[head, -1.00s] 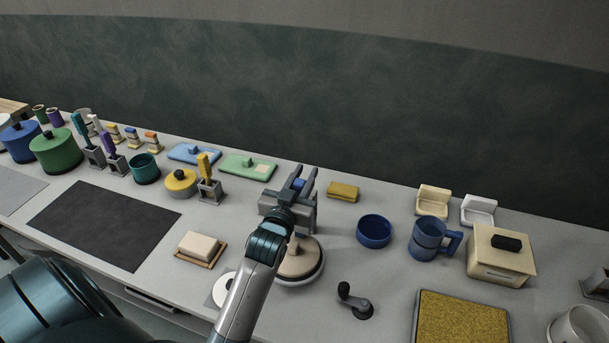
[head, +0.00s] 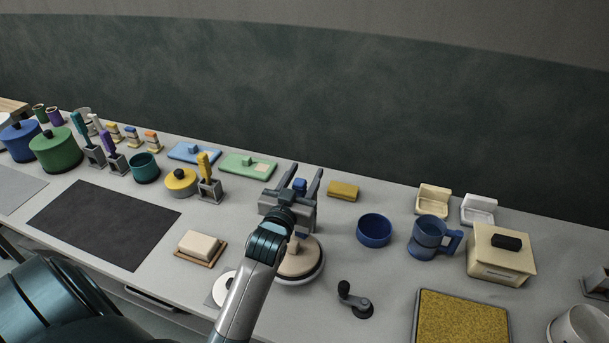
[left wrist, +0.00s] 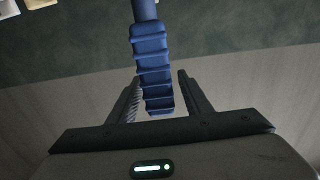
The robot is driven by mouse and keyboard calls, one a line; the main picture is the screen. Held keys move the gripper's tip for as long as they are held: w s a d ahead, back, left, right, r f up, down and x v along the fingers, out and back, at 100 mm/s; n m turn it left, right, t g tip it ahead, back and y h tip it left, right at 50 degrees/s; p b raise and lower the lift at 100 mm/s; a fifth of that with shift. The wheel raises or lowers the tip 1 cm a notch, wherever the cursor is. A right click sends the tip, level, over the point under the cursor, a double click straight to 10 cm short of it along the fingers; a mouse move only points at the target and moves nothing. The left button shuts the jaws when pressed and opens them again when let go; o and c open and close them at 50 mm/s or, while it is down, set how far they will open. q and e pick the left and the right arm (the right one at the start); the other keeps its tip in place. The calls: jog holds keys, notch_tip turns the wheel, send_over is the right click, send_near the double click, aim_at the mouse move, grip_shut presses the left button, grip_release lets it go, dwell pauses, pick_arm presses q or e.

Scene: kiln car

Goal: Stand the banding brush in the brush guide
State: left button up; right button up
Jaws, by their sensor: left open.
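My left gripper (head: 306,170) is open above the middle of the worktop, behind a round beige turntable (head: 301,265). A blue ribbed handle, which looks like the banding brush's (head: 300,185), is between its spread fingers. In the left wrist view the handle (left wrist: 154,65) runs between the fingers (left wrist: 160,92), with a narrower blue shaft at the top of the picture. A gap shows on the right finger's side; contact on the left is hard to tell. The brush's lower end and whatever bears it are hidden behind the gripper in the head view. My right gripper is not in view.
A yellow sponge-like block (head: 343,191), a blue bowl (head: 374,231) and a blue mug (head: 428,237) stand to the right. Left are a yellow-handled tool in a grey holder (head: 210,190), a green tray (head: 240,168) and a clear dark mat (head: 105,225).

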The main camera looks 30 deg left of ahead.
aim_at(297, 188)
pick_arm(q)
jog(key=shift+s+d, duration=0.1)
jog(key=shift+s, duration=0.1)
jog(key=shift+p+v, duration=0.5)
jog(key=shift+v, duration=0.65)
jog(key=shift+p+v, duration=0.75)
jog(key=shift+v, duration=1.85)
jog(key=shift+s, duration=0.15)
jog(key=shift+s+d+f+b, duration=0.15)
jog(key=shift+s+b, duration=0.2)
jog(key=shift+s, duration=0.3)
jog(key=b+v, duration=0.2)
jog(key=v, duration=1.4)
